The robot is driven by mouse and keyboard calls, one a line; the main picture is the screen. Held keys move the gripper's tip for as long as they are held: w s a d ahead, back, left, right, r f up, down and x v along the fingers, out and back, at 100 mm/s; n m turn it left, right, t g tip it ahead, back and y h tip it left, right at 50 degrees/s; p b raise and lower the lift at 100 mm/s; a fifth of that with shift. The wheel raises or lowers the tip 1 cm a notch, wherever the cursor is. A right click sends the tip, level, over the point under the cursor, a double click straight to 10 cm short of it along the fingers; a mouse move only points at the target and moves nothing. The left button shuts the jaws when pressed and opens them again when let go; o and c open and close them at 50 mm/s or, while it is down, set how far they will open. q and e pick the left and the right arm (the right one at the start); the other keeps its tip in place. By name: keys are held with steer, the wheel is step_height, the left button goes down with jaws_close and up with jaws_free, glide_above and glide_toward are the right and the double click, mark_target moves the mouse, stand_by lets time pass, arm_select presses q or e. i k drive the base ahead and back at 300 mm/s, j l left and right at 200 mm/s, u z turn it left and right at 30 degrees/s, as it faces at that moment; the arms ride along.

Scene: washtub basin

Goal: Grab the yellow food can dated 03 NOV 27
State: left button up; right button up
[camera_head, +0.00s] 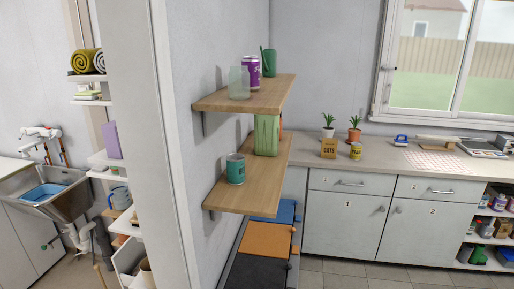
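A small yellow can (356,151) stands upright on the grey counter (390,157), to the right of a brown box (329,148). It has dark marks on its label, too small to read, so no date can be made out. Neither of my grippers can be seen in the head view.
Two wooden wall shelves (250,188) stand nearer; the lower holds a teal can (235,168) and a green container (267,135), the upper a purple can (251,72). Potted plants (354,134) stand behind the yellow can. Counter right of it is partly clear. A sink (70,200) is at left.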

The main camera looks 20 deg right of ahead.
mark_target(356, 147)
steer(key=i+l+u, duration=0.15)
steer(key=l+u, duration=0.5)
steer(key=i+l, duration=0.1)
steer(key=l, duration=0.45)
steer(key=i+l, duration=0.1)
steer(key=l, duration=0.45)
steer(key=i+l, duration=0.1)
steer(key=l, duration=0.4)
steer(key=i+l, duration=0.1)
steer(key=l, duration=0.45)
steer(key=i+l, duration=0.15)
steer(key=l, duration=0.4)
steer(key=i+l, duration=0.1)
steer(key=l, duration=0.45)
steer(key=i+l, duration=0.1)
steer(key=l, duration=0.4)
steer(key=i+l, duration=0.1)
steer(key=l, duration=0.45)
